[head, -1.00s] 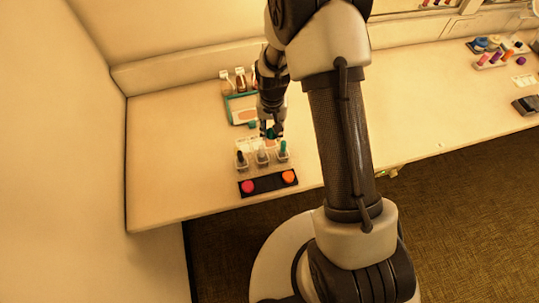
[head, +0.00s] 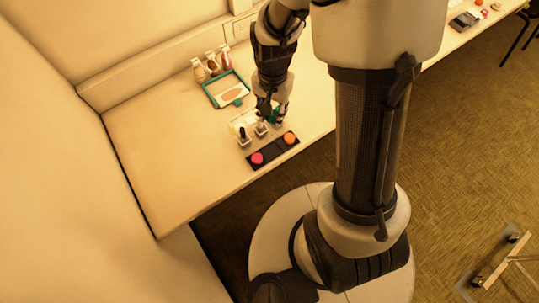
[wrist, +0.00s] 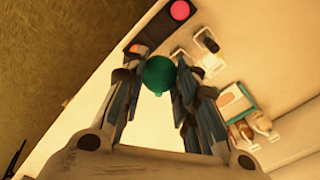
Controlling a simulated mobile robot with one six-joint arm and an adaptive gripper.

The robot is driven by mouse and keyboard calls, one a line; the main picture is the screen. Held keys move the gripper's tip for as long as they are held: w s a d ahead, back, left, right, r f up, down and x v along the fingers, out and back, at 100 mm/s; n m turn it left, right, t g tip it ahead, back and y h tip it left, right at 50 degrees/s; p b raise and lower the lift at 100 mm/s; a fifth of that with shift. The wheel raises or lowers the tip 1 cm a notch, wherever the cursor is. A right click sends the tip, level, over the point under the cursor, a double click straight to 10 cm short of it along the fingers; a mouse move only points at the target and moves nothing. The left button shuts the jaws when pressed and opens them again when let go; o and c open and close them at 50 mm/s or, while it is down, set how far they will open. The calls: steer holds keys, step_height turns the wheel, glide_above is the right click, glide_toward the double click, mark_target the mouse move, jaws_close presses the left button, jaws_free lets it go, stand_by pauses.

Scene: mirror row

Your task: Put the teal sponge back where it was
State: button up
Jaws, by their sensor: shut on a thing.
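The teal sponge (wrist: 158,72) is a rounded piece between the two fingers of my gripper (wrist: 155,82) in the wrist view. My gripper is shut on it. In the head view my gripper (head: 270,114) is low over the right end of a row of small holders, and a bit of teal (head: 275,117) shows at its fingers. The holders carry a black-topped item (head: 243,134) and a grey-topped item (head: 260,128). The right end of the row is largely hidden by the gripper. I cannot tell whether the sponge touches anything below.
A black strip (head: 272,150) with a pink disc (head: 257,158) and an orange disc (head: 290,138) lies in front of the holders. A teal-edged tray (head: 209,96) and several bottles (head: 212,64) stand behind. The counter's left part is clear.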

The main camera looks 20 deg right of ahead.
mark_target(273, 151)
steer(key=shift+s, duration=0.35)
steer(key=shift+m, duration=0.3)
steer(key=f+b, duration=0.3)
steer(key=f, duration=0.7)
steer(key=f+b, duration=0.3)
steer(key=f, duration=0.6)
steer(key=shift+d+f, duration=0.2)
steer(key=shift+f, duration=0.15)
steer(key=shift+f+b, duration=0.2)
steer(key=shift+b, duration=0.1)
steer(key=o, duration=0.9)
steer(key=shift+r, duration=0.1)
steer(key=shift+o, duration=0.2)
